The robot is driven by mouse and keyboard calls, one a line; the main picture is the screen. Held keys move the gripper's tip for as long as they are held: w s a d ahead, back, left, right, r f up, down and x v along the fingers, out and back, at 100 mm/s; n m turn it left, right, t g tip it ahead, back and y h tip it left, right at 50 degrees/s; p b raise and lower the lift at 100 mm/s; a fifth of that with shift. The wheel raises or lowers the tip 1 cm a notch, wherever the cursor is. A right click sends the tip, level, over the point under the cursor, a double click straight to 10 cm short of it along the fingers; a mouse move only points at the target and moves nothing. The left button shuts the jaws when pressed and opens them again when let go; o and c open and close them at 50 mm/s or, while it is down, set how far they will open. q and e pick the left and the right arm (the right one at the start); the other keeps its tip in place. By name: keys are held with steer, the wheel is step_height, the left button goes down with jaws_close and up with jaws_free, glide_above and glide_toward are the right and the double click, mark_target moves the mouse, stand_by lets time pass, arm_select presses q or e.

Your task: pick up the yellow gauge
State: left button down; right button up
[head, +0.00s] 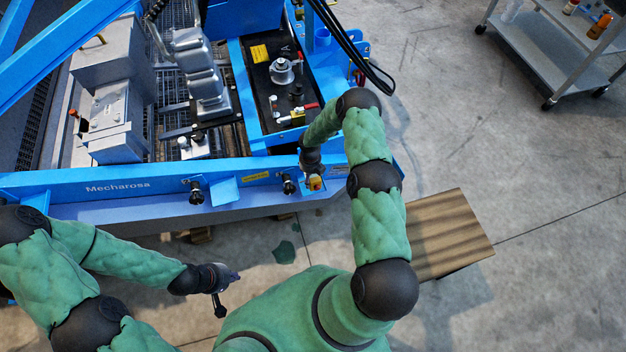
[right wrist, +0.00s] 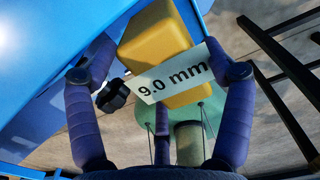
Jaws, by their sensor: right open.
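The yellow gauge (head: 315,183) is a small block at the front rail of the blue machine. In the right wrist view it is a yellow block (right wrist: 155,40) with a white label reading "9.0 mm". My right gripper (head: 313,172) is over it in the head view. In the right wrist view the right gripper (right wrist: 160,75) is open, with purple fingers apart to the left and right of the block. I cannot tell whether any finger touches it. My left gripper (head: 230,278) hangs over the floor in front of the machine, away from the gauge; its finger opening is unclear.
The blue machine frame (head: 120,187) fills the upper left, with black knobs (head: 196,193) along its front rail. Black cables (head: 352,45) hang near my right arm. A grey cart (head: 550,50) stands at upper right.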

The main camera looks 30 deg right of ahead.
steer(key=c, duration=1.4)
steer(key=shift+r, duration=0.1)
